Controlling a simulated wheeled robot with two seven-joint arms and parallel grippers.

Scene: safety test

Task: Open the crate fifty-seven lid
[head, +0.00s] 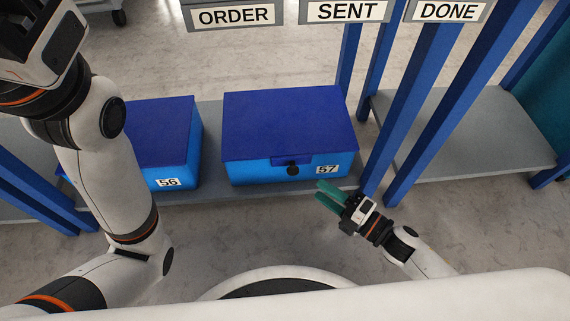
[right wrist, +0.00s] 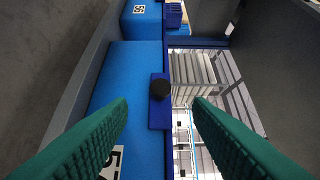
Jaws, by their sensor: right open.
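Crate fifty-seven (head: 243,172) is a light blue box with a "57" label on its front, standing on a grey shelf. Its dark blue lid (head: 288,120) looks shut. A black knob (head: 292,169) sits on a dark blue tab at the front's middle. My right gripper (head: 326,193) is open and empty, in front of the crate's lower right side. In the right wrist view, the knob (right wrist: 160,89) shows between and beyond the two teal fingers (right wrist: 160,118), apart from them. My left arm rises at the left; its fingertips are outside the picture.
Crate fifty-six (head: 178,178), also lidded, stands just left on the same shelf (head: 212,130). Blue posts (head: 408,105) rise close to the right of crate fifty-seven. An empty grey shelf (head: 465,130) lies beyond them. Signs (head: 346,11) hang at the top.

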